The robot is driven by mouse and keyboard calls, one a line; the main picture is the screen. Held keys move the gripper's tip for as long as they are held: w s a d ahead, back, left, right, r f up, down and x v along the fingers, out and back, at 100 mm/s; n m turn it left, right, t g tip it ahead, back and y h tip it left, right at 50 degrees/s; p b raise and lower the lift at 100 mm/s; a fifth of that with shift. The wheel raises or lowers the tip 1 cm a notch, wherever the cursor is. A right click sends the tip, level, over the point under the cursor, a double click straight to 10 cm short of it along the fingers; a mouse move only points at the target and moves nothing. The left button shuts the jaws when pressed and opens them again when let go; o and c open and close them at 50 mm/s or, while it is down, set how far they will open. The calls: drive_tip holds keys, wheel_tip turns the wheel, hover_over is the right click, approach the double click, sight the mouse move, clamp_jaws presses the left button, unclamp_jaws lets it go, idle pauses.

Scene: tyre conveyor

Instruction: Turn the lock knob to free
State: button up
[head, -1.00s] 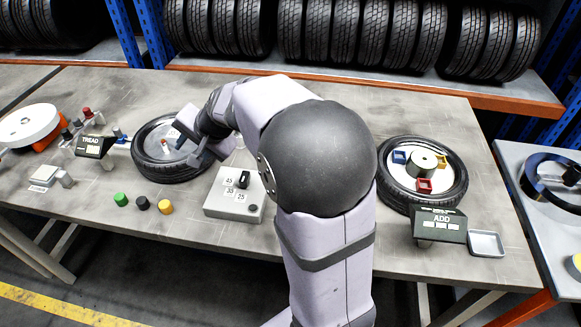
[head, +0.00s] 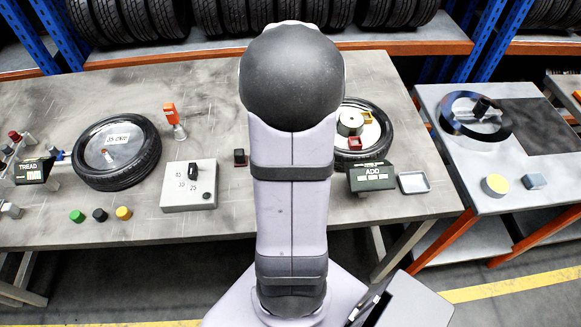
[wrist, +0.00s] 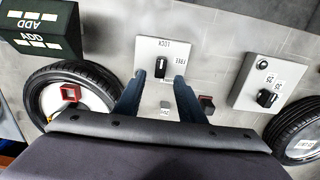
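The lock knob (wrist: 160,68) is black and sits on a white plate (wrist: 148,49) in the wrist view. The plate carries the labels LOCK and FREE. The knob's long side lines up with the LOCK label, and FREE is off to its right. My gripper (wrist: 160,82) is open, its two dark blue fingers spread on either side of the knob's line. The fingertips appear close to the plate's near edge; their height above it is unclear. No contact with the knob shows. In the head view my arm hides the gripper, knob and plate.
A grey dial box (head: 188,186) stands left of my arm, with a black block on a red base (head: 240,158) between. A tyre (head: 117,153) lies further left, with an orange-topped tool (head: 174,121) beside it. Another tyre (head: 379,129) and an ADD sign (head: 371,177) are at right.

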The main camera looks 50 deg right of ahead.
drive_tip(key=shift+f+p, duration=0.7)
drive_tip(key=shift+f, duration=2.75)
drive_tip(key=shift+c, duration=0.6)
clamp_jaws()
